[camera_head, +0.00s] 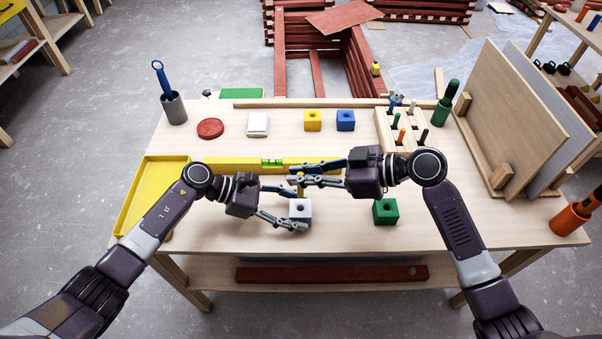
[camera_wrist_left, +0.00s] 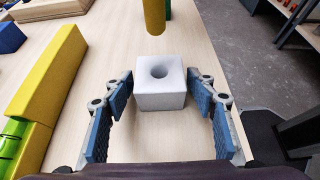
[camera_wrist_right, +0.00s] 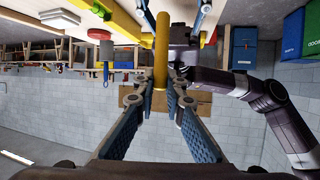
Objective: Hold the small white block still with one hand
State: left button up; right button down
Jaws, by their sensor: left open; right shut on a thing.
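The small white block (camera_head: 301,212) stands on the workbench and has a round hole in its top, seen in the left wrist view (camera_wrist_left: 160,94). My left gripper (camera_head: 297,208) is open around it, one finger on each side. In the left wrist view a narrow gap shows between the block and each finger. My right gripper (camera_head: 297,177) is shut on a yellow peg (camera_wrist_right: 161,50). The peg is above the block, and its lower end shows over the far side of the block in the left wrist view (camera_wrist_left: 154,16).
A green block (camera_head: 385,212) stands right of the white block. Behind my grippers lies a yellow spirit level (camera_head: 225,164). A yellow block (camera_head: 312,122), a blue block (camera_head: 345,121) and a peg rack (camera_head: 385,124) stand farther back. A yellow tray (camera_head: 126,200) is at the left.

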pick_arm(q)
jog(key=c, duration=0.7)
dwell(0.9)
